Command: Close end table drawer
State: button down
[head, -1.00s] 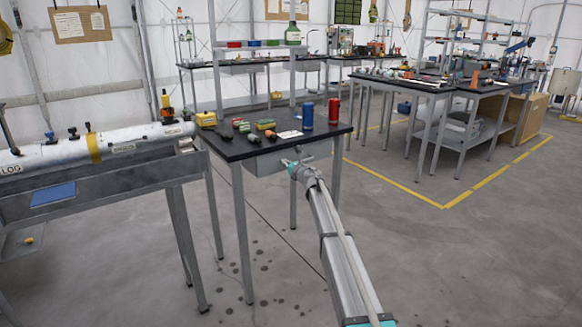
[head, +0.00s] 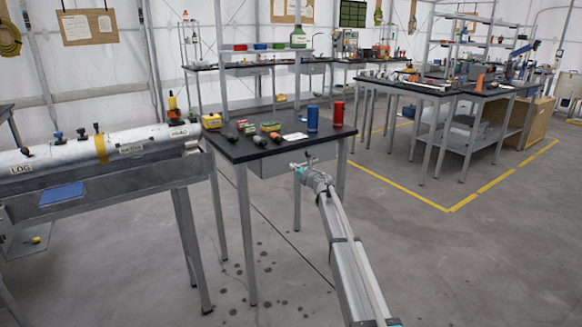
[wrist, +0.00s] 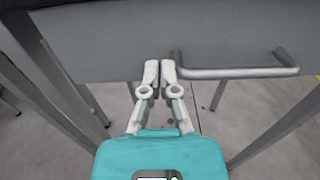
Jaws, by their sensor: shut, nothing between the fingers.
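The end table (head: 232,153) has a dark top and grey metal legs. Its grey drawer (head: 268,167) is under the top, partly behind my gripper in the head view. The wrist view shows the flat grey drawer front (wrist: 110,45) across the top, with a bar handle (wrist: 235,71) to the right of my fingers. How far the drawer stands out cannot be told. My gripper (head: 298,165) is shut and empty. In the wrist view its fingertips (wrist: 159,65) are together before the lower part of the drawer front, just left of the handle; contact cannot be told.
On the tabletop are a blue can (head: 312,118), a red can (head: 338,113), a yellow box (head: 211,121) and several small items. A bench with a long white tube (head: 110,148) stands close on the left. Open floor (head: 440,255) lies to the right.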

jog(key=v, duration=1.1)
